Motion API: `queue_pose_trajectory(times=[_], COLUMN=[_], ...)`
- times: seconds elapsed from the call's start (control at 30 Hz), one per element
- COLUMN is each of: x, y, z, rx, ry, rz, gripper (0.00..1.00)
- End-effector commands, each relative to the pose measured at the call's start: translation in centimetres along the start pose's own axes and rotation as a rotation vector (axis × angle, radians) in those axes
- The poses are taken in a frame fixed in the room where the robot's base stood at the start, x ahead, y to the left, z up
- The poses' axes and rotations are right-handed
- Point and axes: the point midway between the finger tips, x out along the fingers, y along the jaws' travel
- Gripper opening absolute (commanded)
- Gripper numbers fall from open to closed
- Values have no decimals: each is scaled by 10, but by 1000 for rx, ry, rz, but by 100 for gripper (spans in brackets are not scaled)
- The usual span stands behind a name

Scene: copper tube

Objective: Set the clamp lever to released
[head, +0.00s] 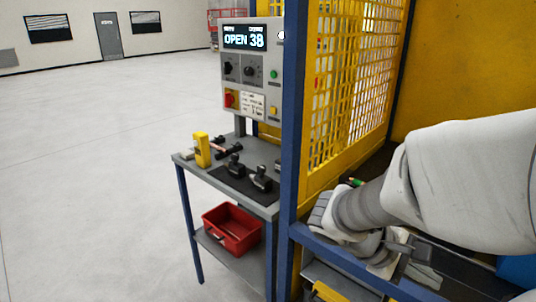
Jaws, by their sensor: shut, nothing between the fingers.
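My arm reaches in from the right, past the blue post and over the blue rail of the yellow machine. My gripper (392,262) is low behind that rail, at the end of the bent wrist. It is small and partly hidden, and it looks shut and empty. A small black and green piece (355,182) shows just above my forearm, inside the machine. I cannot tell whether it is the clamp lever. No clamp lever can be clearly made out; my arm covers much of the machine's inside.
A control panel (252,68) reads "OPEN 38". Below it a side table (205,175) holds a yellow bottle-like item (202,150) and black tools, with a red bin (232,228) on its lower shelf. A blue post (292,130) and yellow mesh (345,75) stand beside my arm. Open floor lies left.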

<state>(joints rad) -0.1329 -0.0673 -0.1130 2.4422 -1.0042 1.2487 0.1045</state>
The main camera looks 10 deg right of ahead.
Motion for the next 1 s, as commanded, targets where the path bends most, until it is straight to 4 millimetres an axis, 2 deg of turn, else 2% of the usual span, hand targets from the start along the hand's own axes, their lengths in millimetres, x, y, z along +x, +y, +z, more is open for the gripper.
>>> queue_pose_trajectory(times=[0.03, 0.13, 0.27, 0.4, 0.6, 0.7, 0.83, 1.0], x=[13, 26, 35, 37, 30, 27, 24, 21], y=[2, 18, 37, 47, 41, 34, 27, 25], z=[-12, -30, -65, -115, -190, -217, -236, -241], rx=[-64, -179, -329, -487, -673, -733, -774, -785], ry=[-51, -136, -223, -278, -288, -274, -259, -253], rz=[70, 227, 443, 684, 988, 1091, 1165, 1191], gripper=[0, 0, 0, 0, 0, 0, 0, 0])
